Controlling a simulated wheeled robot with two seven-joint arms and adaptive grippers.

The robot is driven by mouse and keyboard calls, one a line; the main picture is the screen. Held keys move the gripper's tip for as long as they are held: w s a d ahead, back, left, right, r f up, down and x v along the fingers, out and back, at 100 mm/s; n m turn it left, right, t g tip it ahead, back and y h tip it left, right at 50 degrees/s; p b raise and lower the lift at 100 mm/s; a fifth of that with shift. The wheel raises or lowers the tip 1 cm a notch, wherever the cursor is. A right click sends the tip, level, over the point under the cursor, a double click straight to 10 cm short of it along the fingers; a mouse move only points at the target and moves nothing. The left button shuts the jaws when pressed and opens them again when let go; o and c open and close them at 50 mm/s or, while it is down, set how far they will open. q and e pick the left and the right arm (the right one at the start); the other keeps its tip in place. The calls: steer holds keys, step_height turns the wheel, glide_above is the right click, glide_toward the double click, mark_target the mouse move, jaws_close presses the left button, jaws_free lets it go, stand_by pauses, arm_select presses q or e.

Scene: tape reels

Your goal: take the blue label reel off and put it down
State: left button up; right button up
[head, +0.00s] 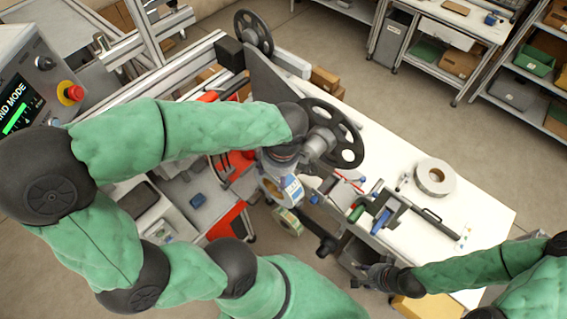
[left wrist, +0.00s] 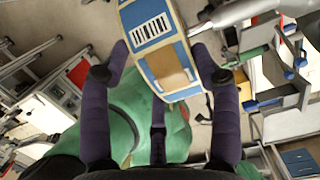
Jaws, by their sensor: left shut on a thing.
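The blue label reel (head: 292,188) hangs below my left wrist in the head view, its blue-edged, barcoded label facing outward.
A black spoked wheel (head: 345,140) stands close to my left wrist. The white table (head: 470,215) carries a white tape reel (head: 434,177) and a holder with green and blue rollers (head: 378,219). Its right end has bare room.

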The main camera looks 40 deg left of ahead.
arm_select(q)
steer(key=shift+s+a+p, duration=0.15)
steer(key=shift+s+p, duration=0.1)
steer(key=shift+s, duration=1.15)
steer(key=shift+s+a+p, duration=0.1)
steer(key=shift+s+p, duration=0.1)
steer(key=shift+s, duration=1.15)
